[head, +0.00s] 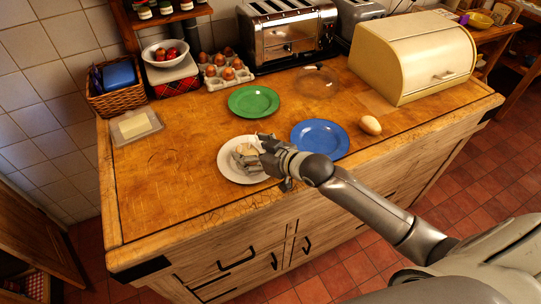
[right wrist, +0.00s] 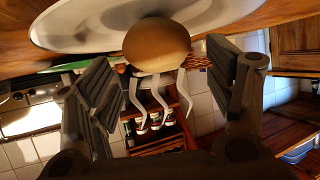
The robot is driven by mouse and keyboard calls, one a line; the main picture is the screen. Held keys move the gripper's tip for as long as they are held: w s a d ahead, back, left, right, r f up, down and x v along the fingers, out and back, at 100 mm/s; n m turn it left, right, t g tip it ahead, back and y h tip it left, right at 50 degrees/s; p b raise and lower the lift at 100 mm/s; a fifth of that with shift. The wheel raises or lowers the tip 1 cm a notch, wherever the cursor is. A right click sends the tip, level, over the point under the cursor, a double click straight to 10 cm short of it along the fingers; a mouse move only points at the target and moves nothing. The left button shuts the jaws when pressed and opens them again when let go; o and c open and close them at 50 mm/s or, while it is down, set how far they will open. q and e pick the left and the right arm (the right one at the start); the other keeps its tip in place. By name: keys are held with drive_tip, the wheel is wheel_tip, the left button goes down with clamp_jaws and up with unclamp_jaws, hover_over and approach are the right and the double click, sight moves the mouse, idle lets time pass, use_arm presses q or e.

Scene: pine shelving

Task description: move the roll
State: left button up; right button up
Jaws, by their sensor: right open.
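A round brown roll (right wrist: 157,45) shows in the right wrist view against the white plate (right wrist: 82,25), ahead of and between my finger pads. In the head view the white plate (head: 228,172) lies near the counter's front edge, and my right gripper (head: 250,158) is over it, largely covering the roll. My right gripper (right wrist: 172,85) is open, one finger on each side of the roll; I cannot tell whether either touches it. A second, pale roll-like object (head: 370,125) lies on the wood right of the blue plate. My left gripper is not in view.
The blue plate (head: 319,139) and green plate (head: 254,101) lie empty nearby. A clear round dish (head: 317,82), egg carton (head: 225,72), toaster (head: 287,37) and cream bread box (head: 415,55) stand behind. A butter dish (head: 135,126) is left. The counter's left front is clear.

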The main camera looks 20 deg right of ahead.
drive_tip(key=v, duration=0.9)
drive_tip(key=shift+s+b, duration=0.15)
drive_tip(key=shift+b, duration=0.25)
drive_tip(key=shift+r, duration=0.15)
drive_tip(key=shift+d, duration=0.1)
